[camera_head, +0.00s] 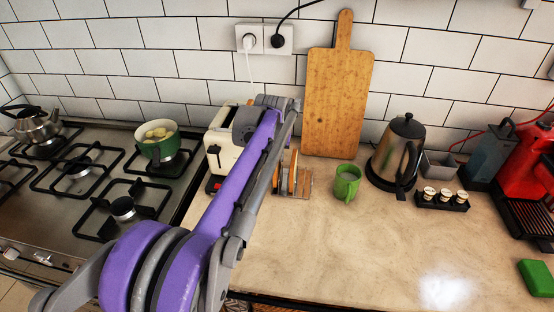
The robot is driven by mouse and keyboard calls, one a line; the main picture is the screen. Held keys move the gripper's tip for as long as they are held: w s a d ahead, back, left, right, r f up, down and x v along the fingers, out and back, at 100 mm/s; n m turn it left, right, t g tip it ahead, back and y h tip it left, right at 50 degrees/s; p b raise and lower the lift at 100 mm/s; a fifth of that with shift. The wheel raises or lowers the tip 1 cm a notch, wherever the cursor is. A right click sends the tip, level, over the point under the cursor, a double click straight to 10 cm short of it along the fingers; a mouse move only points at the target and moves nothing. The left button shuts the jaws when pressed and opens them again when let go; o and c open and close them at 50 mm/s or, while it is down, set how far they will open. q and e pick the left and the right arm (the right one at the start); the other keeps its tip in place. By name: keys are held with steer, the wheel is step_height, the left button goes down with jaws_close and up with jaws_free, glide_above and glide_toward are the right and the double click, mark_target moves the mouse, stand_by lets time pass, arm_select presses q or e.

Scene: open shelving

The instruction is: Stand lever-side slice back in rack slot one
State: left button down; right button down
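The wooden rack (299,189) stands on the counter just right of my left arm. A brown slice (293,171) stands upright in it; my arm hides the rack's left part, so I cannot tell which slot this is. The cream toaster (217,153) is left of the arm, with a red-marked lever side facing front and its right part hidden. My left arm reaches across from the lower left to between toaster and rack. Its fingertips are hidden or merge with the arm near the rack, so I cannot see what they hold. My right gripper is out of view.
A green mug (347,184) stands close right of the rack, then a kettle (397,153) and a black holder with small cups (442,199). A cutting board (337,95) leans behind. A hob with a green pot (158,145) lies left. The front counter is clear.

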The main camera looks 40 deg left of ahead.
arm_select(q)
steer(key=shift+f, duration=0.55)
steer(key=shift+f, duration=0.15)
steer(key=c, duration=0.9)
jaws_free()
steer(key=p+v, duration=0.1)
steer(key=v, duration=1.1)
